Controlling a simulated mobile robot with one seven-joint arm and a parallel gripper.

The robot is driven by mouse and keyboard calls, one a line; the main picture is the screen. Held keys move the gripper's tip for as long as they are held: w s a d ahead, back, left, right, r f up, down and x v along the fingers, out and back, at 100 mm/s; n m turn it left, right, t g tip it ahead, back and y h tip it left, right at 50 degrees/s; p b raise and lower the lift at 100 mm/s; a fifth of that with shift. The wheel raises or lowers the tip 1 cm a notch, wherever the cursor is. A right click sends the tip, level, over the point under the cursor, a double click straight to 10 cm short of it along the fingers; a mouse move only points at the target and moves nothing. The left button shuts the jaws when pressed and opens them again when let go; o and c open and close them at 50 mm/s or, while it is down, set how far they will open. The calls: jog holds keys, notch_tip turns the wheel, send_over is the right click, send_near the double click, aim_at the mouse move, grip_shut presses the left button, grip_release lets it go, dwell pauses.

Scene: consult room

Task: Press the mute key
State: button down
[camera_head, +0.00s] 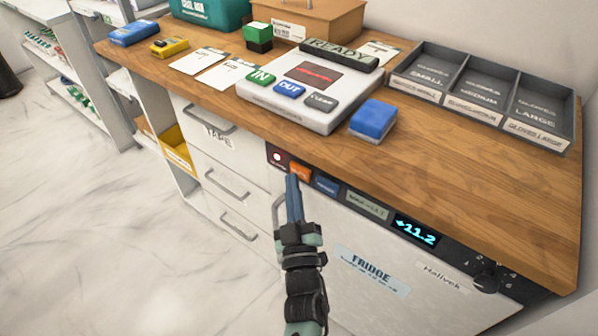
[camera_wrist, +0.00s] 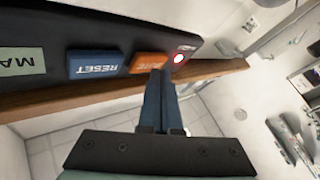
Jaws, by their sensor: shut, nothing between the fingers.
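The orange mute key (camera_head: 300,172) sits on the dark control strip along the top of the fridge front, just under the worktop edge. In the wrist view the orange key (camera_wrist: 149,64) is partly covered by my fingertips, and part of its lettering shows. My gripper (camera_head: 293,180) is shut and empty, its blue fingers pointing at the key. In the wrist view the fingertips (camera_wrist: 160,76) overlap the key's lower right part. I cannot tell whether they touch it. A lit red lamp (camera_wrist: 179,58) is beside the key, and the blue reset key (camera_wrist: 96,65) is on its other side.
The wooden worktop (camera_head: 480,190) overhangs the strip. A white device (camera_head: 290,110), a blue block (camera_head: 373,118) and a grey divided tray (camera_head: 400,82) stand on top. Drawers (camera_head: 228,180) are to the left.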

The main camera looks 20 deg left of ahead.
jog(key=shift+w+d, duration=0.2)
jog(key=shift+w, duration=0.3)
dwell(0.7)
jog(key=shift+s, duration=0.15)
jog(key=shift+s+a, duration=0.35)
jog(key=shift+s, duration=0.4)
jog(key=shift+s+a+b, duration=0.15)
jog(key=shift+s+a, duration=0.15)
jog(key=shift+s, duration=0.5)
jog(key=shift+s+a+b, duration=0.15)
jog(key=shift+s+a, duration=0.1)
jog(key=shift+s, duration=0.5)
jog(key=shift+s+a+b, duration=0.15)
jog(key=shift+s+a, duration=0.15)
jog(key=shift+s, duration=0.5)
